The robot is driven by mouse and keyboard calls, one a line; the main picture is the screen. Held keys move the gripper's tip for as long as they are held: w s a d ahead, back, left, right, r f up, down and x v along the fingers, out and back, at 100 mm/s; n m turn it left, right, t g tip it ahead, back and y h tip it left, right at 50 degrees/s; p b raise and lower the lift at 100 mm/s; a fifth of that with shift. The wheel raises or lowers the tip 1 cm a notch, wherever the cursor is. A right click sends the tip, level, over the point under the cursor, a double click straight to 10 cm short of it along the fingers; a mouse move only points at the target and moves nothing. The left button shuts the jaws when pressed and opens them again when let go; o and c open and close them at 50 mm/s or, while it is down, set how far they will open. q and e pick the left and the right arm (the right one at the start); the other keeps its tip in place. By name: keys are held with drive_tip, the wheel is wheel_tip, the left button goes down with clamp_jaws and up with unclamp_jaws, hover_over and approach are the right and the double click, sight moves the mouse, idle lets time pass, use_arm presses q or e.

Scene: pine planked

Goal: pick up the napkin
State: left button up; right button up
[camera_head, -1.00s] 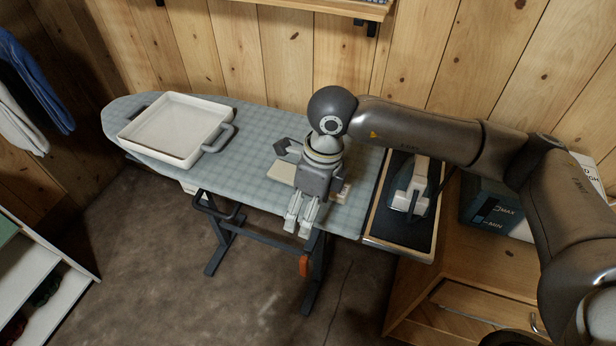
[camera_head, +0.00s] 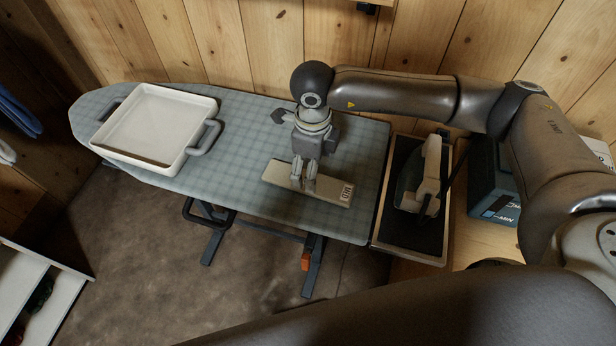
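The napkin (camera_head: 275,173) is a flat, cream folded strip lying on the blue-grey checked ironing board (camera_head: 240,150). Its right end carries a small dark printed mark. My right gripper (camera_head: 303,184) points down over the middle of the napkin, with its two fingertips at or just above the cloth. A narrow gap shows between the fingers, and nothing is seen held between them. I cannot tell whether the tips touch the napkin. The gripper hides part of the napkin's middle. My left gripper is not in view.
A white square tray (camera_head: 205,118) with grey handles stands on the left of the board. An iron (camera_head: 427,180) rests on a dark, wood-edged stand (camera_head: 408,232) at the right end. A blue box (camera_head: 490,180) sits farther right. A plank wall is behind.

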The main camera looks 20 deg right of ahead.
drive_tip(key=shift+f, duration=0.25)
drive_tip(key=shift+w+f+p, duration=0.1)
drive_tip(key=shift+f+p, duration=0.2)
drive_tip(key=shift+f, duration=0.05)
wheel_tip(320, 180, down, 5)
drive_tip(key=shift+w+a+r+p, duration=0.15)
drive_tip(key=shift+p, duration=0.8)
drive_tip(key=shift+c, duration=1.2)
drive_tip(key=c, duration=0.9)
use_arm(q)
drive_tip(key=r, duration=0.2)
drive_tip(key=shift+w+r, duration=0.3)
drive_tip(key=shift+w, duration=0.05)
